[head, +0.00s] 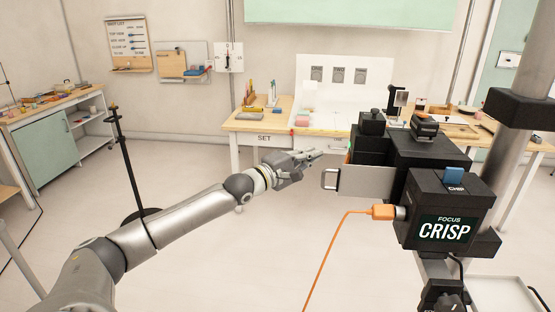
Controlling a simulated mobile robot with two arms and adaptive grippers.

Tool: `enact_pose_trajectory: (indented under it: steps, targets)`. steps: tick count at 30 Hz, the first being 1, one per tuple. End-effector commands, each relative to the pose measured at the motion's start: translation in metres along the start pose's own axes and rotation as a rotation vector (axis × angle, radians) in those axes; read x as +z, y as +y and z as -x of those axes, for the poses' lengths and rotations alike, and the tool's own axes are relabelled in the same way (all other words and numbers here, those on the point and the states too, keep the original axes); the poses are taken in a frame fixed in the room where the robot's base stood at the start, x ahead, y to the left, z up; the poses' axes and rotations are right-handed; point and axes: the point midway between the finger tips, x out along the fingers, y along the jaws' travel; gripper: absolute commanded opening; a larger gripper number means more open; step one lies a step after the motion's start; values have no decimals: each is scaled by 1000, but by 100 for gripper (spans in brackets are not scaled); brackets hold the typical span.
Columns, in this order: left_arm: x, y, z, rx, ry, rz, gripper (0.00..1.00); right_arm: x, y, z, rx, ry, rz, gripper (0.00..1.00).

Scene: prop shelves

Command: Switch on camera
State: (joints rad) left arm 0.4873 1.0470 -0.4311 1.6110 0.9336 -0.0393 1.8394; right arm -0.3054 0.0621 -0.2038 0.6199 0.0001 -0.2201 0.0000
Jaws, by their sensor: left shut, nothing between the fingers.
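The camera (430,155) is a large black boxy unit on the right, on a stand. Its rear box carries a dark screen (444,230) that reads "FOCUS CRISP". A blue chip (454,175) sticks up from a slot marked "CHIP". A grey plate (368,181) with a loop handle stands out from its left side. An orange plug and cable (383,212) go into its lower left side. My left gripper (316,154) is shut and empty, left of the camera near the plate's handle; whether it touches anything is unclear. My right gripper is out of view. No power switch is clearly visible.
A wooden table (265,126) marked "SET" stands behind, with props and a white backdrop. A thin black stand (125,160) rises at left, near a green-fronted workbench (45,148). A grey column (510,130) is close right of the camera. The middle floor is clear except the cable.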

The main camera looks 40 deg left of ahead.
Motion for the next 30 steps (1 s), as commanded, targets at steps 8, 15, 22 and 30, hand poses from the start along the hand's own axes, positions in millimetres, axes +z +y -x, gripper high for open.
enact_pose_trajectory:
  steps: [8,15,22,30]
  targets:
    - [1,2,24,-2,-1,-1,0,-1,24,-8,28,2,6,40]
    - [1,6,49,-2,-1,-1,0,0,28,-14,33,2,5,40]
    - [2,11,70,-3,-1,-2,0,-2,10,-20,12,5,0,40]
    - [2,16,85,-1,-1,-2,0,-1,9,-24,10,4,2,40]
